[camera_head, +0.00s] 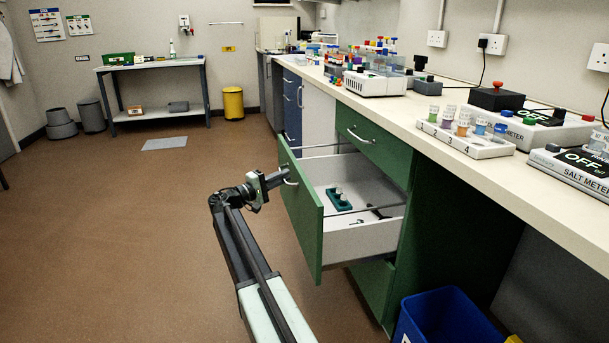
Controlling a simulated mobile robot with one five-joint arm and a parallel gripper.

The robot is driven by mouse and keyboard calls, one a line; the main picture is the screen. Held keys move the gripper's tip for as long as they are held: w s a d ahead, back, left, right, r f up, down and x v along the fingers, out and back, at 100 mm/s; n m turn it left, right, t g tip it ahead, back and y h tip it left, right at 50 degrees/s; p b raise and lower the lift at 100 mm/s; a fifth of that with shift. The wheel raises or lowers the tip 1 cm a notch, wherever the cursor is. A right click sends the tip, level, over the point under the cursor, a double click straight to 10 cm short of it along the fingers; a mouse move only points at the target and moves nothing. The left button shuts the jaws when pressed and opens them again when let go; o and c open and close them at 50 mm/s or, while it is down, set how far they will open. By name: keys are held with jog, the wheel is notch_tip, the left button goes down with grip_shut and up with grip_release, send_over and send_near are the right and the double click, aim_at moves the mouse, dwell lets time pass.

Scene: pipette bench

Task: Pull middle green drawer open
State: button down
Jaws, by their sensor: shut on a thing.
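The middle green drawer (305,212) stands pulled well out from the cabinet under the bench. Its white inside shows, with a small dark green holder (339,198) and a few dark items lying in it. My gripper (284,179) is at the drawer's front, shut on its pale curved handle (291,172). The fingertips are small and partly hidden by the gripper body. The top green drawer (372,143) above is shut. A lower green front (373,285) shows below the open drawer.
The cream worktop (440,128) carries a numbered rack (465,140) with several coloured vials, and meters. A blue bin (446,318) stands on the floor at lower right.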

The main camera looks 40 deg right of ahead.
jog(key=w+a, duration=0.4)
jog(key=a, duration=0.5)
jog(key=w+a, duration=0.4)
jog(key=a, duration=0.6)
jog(key=shift+a, duration=0.25)
jog(key=shift+f, duration=0.1)
jog(key=c, duration=1.5)
grip_release()
jog(key=shift+a, duration=0.1)
jog(key=a, duration=0.7)
jog(key=shift+a+f+b, duration=0.25)
jog(key=shift+f+b, duration=0.15)
